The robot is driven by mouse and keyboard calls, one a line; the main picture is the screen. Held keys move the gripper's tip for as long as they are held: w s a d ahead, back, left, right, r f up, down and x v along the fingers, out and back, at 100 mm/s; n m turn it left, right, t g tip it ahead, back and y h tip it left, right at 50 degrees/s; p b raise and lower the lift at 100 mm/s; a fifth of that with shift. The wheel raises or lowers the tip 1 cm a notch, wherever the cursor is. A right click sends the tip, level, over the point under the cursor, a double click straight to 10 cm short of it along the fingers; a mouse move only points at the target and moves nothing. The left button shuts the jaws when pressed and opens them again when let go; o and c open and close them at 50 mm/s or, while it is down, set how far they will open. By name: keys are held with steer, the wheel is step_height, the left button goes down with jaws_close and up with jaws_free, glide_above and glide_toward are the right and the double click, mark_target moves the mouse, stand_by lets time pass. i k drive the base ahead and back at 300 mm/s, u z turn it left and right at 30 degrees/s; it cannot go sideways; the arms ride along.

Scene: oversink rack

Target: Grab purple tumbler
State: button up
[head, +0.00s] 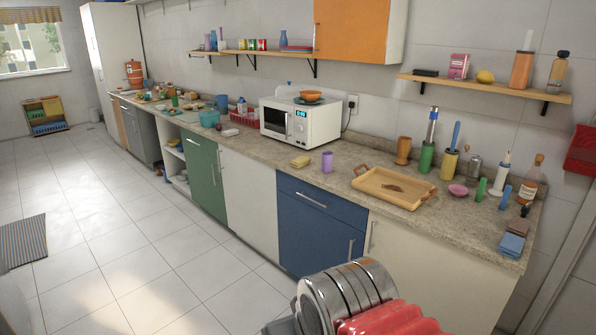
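The purple tumbler (327,162) stands upright on the speckled stone counter (262,152), near its front edge. A part of my arm, silver and red, shows at the bottom of the head view, well in front of and below the counter. My gripper's fingers are not in this view, and nothing is seen touching the tumbler.
A yellow sponge (300,162) lies left of the tumbler. The microwave (300,122) stands behind it with an orange bowl (310,96) on top. A wooden tray (412,201) sits to the right. Several bottles and a pink bowl (458,190) stand farther right. Tiled floor on the left is open.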

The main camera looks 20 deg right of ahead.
mark_target(327, 162)
steer(key=u, duration=0.05)
steer(key=k, duration=0.35)
steer(key=u, duration=0.3)
steer(key=i, duration=1.95)
steer(key=z, duration=0.4)
steer(key=i, duration=0.75)
steer(key=z, duration=0.75)
steer(key=i, duration=0.95)
steer(key=z, duration=0.4)
